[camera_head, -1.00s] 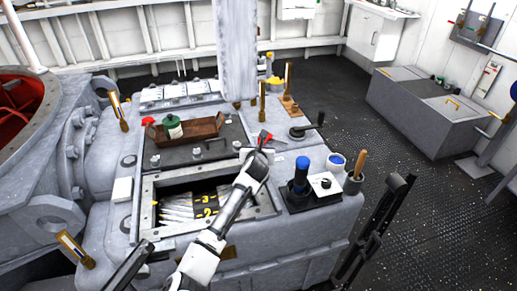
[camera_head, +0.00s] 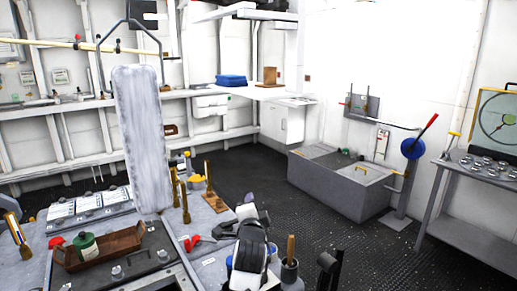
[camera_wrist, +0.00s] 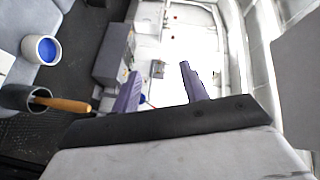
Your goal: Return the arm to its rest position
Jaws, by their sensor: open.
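My gripper (camera_wrist: 160,86) is open in the wrist view. Its two fingers stand apart with nothing between them. Beyond them I see the pale wall and the grey chest, seen tilted. In the head view my arm is folded up at the lower middle, above the right edge of the machine top.
A cup with a wooden handle (camera_head: 290,271) stands close beside my arm; the cup (camera_wrist: 28,97) and a blue-filled white pot (camera_wrist: 41,49) also show in the wrist view. A brown tray (camera_head: 99,248) holds a green-lidded jar (camera_head: 86,247). Open dark floor lies before the grey chest (camera_head: 338,190).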

